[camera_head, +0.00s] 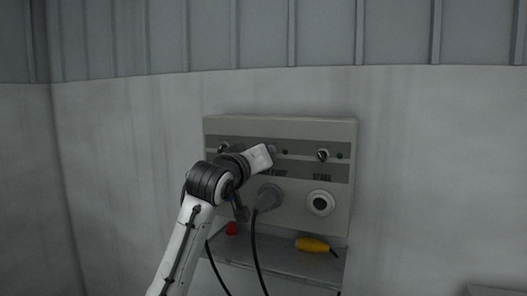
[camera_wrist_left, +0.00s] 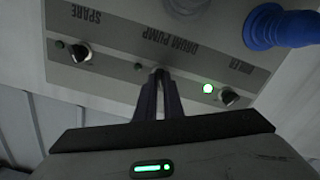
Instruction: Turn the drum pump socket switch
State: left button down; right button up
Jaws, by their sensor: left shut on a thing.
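The drum pump socket switch (camera_wrist_left: 158,71) is the middle one of three on a grey socket panel (camera_head: 340,205). My left gripper (camera_wrist_left: 158,80) is shut on it, the two dark fingers meeting at the knob, which they mostly hide. In the head view the left gripper (camera_head: 270,151) reaches the middle of the panel and covers part of the DRUM PUMP label. The small lamp (camera_wrist_left: 138,66) beside this switch looks dark. A grey plug (camera_head: 268,197) with a black cable sits in the socket below. My right gripper is not in view.
The spare switch (camera_head: 323,154) and an empty spare socket (camera_head: 320,202) are at the right. Another switch (camera_wrist_left: 229,97) has a lit green lamp (camera_wrist_left: 208,88). A blue plug (camera_wrist_left: 280,28) is near it. A red object (camera_head: 232,228) and a yellow connector (camera_head: 312,244) lie on the shelf below.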

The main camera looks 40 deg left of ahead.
pick_arm(q)
jog(key=shift+n, duration=0.6)
jog(key=c, duration=1.9)
grip_release()
jog(key=shift+o, duration=0.2)
jog(key=shift+s, duration=0.1)
jog(key=v, duration=1)
jog(key=shift+b, duration=0.35)
jog(key=shift+s, duration=0.1)
